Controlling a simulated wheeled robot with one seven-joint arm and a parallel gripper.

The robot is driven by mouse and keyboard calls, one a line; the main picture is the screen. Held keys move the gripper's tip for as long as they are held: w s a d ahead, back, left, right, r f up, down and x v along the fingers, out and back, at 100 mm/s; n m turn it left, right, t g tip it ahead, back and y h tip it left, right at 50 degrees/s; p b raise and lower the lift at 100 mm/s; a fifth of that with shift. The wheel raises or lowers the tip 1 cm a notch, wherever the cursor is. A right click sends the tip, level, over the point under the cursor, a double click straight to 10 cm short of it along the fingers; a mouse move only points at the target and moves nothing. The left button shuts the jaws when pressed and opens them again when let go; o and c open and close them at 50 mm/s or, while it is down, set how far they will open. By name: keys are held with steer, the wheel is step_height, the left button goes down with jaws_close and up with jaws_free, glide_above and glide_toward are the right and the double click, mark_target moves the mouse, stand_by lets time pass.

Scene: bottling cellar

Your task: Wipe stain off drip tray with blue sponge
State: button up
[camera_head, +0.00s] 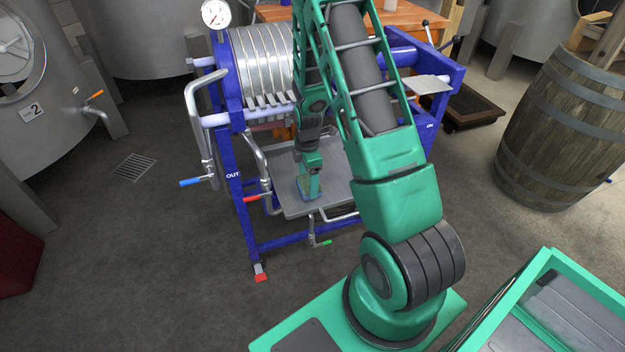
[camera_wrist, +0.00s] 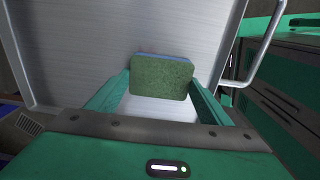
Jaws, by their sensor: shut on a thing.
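My gripper (camera_head: 310,192) reaches down over the drip tray (camera_head: 338,172), a flat grey metal tray low in the blue filter frame. In the wrist view my gripper (camera_wrist: 160,88) has its two green fingers shut on the sponge (camera_wrist: 162,78). The sponge shows a green scouring face and a thin blue edge. The brushed metal of the drip tray (camera_wrist: 90,40) lies right behind the sponge; I cannot tell whether they touch. In the head view the sponge is a small bluish patch at the fingertips. No stain can be made out; my arm and gripper hide part of the tray.
The blue frame (camera_head: 240,205) holds a plate filter (camera_head: 265,62) above the tray. Pipes and valves with a blue handle (camera_head: 190,182), red handle (camera_head: 251,199) and green handle (camera_head: 327,242) stick out near the tray. A barrel (camera_head: 565,130) stands at right.

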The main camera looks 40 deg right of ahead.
steer(key=shift+w+d+f, duration=0.15)
steer(key=shift+w+d, duration=0.1)
steer(key=shift+w, duration=0.55)
steer(key=shift+s+d+f, duration=0.1)
steer(key=shift+s+d, duration=0.15)
steer(key=shift+d, duration=0.5)
steer(key=shift+s+d+f, duration=0.1)
steer(key=shift+s+d, duration=0.15)
steer(key=shift+d, duration=0.45)
steer(key=shift+s+d, duration=0.25)
steer(key=shift+d, duration=0.5)
steer(key=shift+c, duration=0.9)
steer(key=shift+s+d+r, duration=0.1)
steer(key=shift+s+d, duration=0.1)
steer(key=shift+d, duration=0.6)
steer(key=shift+s+d, duration=0.2)
steer(key=shift+d, duration=0.55)
steer(key=shift+d, duration=0.1)
steer(key=shift+s+d+r, duration=0.1)
steer(key=shift+s+d, duration=0.1)
steer(key=shift+d, duration=0.55)
steer(key=shift+s+d+r, duration=0.1)
steer(key=shift+s+d, duration=0.1)
steer(key=shift+d, duration=0.5)
steer(key=shift+r, duration=2.95)
